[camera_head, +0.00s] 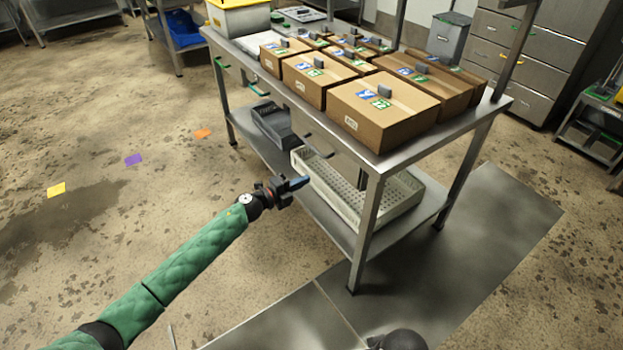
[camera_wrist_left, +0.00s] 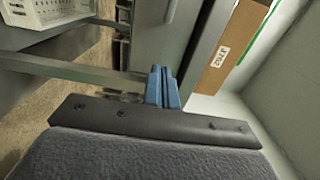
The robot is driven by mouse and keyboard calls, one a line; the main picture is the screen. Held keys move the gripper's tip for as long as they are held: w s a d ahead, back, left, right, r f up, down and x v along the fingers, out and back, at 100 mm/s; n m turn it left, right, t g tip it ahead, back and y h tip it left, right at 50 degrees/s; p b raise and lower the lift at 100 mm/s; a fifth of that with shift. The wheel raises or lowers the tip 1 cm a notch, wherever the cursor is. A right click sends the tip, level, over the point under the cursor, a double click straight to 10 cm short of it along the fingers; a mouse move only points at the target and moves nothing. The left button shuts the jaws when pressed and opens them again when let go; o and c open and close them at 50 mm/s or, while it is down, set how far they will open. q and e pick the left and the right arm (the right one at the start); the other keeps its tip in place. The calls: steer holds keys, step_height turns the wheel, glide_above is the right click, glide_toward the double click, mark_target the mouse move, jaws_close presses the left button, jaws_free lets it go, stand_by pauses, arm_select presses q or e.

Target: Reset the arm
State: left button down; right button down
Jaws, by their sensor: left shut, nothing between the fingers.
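My left arm, in a green quilted sleeve, reaches in from the lower left in the head view. My left gripper (camera_head: 297,184) is shut and empty, in front of the steel table's (camera_head: 372,205) side and above the floor. In the left wrist view the blue fingertips (camera_wrist_left: 163,88) are together with nothing between them. A dark round part of mine shows at the bottom edge of the head view. My right gripper is not in view.
Cardboard boxes (camera_head: 378,118) stand on the table top. The lower shelf holds a white perforated crate (camera_head: 400,205) and a dark grey tray (camera_head: 272,125). A steel drawer cabinet (camera_head: 525,55) stands at the back right. Open floor lies left of the table.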

arm_select(q)
steer(key=shift+s+a, duration=0.2)
steer(key=shift+a, duration=0.15)
steer(key=w+a+r+n+t+y, duration=0.4)
steer(key=w+a+n+t+y, duration=0.25)
steer(key=n+y, duration=0.2)
steer(key=s+a+r+n+g+y, duration=0.1)
steer(key=s+a+r+n+y, duration=0.3)
steer(key=a+r+n+y, duration=0.5)
steer(key=s+d+f+n+g+h, duration=0.1)
steer(key=s+f+n+g, duration=0.2)
steer(key=s, duration=1.4)
steer(key=s+d+f+n+g+h, duration=0.2)
steer(key=s+f+g, duration=0.4)
steer(key=s, duration=1.2)
steer(key=s+d+f+n+g+h, duration=0.1)
steer(key=s+f+n+g, duration=0.3)
steer(key=s+f, duration=0.7)
steer(key=s, duration=0.6)
steer(key=shift+s+d+f, duration=0.15)
steer(key=shift+s, duration=0.15)
